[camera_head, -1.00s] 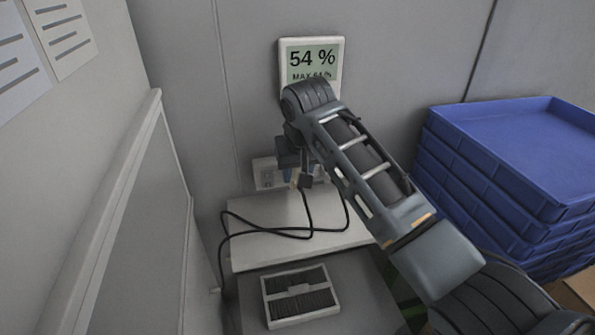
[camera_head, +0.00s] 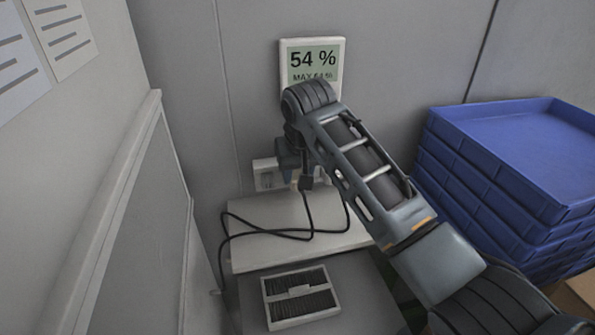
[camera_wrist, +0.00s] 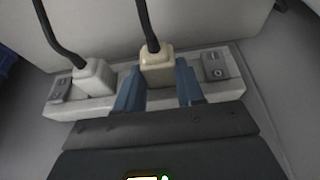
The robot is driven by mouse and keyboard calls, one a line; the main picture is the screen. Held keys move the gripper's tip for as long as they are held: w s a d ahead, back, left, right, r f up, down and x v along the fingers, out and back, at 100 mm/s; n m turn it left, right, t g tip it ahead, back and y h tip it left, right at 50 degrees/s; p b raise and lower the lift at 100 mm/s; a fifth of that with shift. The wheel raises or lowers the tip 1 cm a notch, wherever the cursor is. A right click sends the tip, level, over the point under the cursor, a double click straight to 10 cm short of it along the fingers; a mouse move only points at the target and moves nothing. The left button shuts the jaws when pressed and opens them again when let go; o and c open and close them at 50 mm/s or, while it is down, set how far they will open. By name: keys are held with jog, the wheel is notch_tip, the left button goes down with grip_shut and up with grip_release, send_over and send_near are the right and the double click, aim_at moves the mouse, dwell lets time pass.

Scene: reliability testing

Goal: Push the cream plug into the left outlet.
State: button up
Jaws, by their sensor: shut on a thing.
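The cream plug (camera_wrist: 157,66) is between the two blue fingers of my gripper (camera_wrist: 160,78) in the wrist view, with its black cable rising from its back. My gripper is shut on it. The plug is at the face of the white outlet strip (camera_wrist: 112,103) and looks lined up with it. The contact face is hidden, so I cannot tell how deep it sits. In the head view my gripper (camera_head: 290,168) is in front of the strip (camera_head: 265,180), and only a bit of the plug (camera_head: 295,181) shows.
A white plug (camera_wrist: 94,77) sits on the strip beside the cream one. Switches (camera_wrist: 215,66) are at the strip's ends. Black cables (camera_head: 268,230) loop over a white ledge (camera_head: 270,255). Blue trays (camera_head: 480,170) are stacked at right. A display (camera_head: 311,62) hangs above.

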jog(key=shift+w+d+r, duration=0.1)
jog(key=shift+w+r, duration=0.05)
jog(key=shift+r, duration=0.1)
jog(key=shift+s+d+f, duration=0.15)
jog(key=shift+s+f, duration=0.05)
jog(key=shift+s, duration=0.7)
jog(key=shift+s+d, duration=0.25)
jog(key=shift+s, duration=0.65)
jog(key=shift+s+f, duration=0.1)
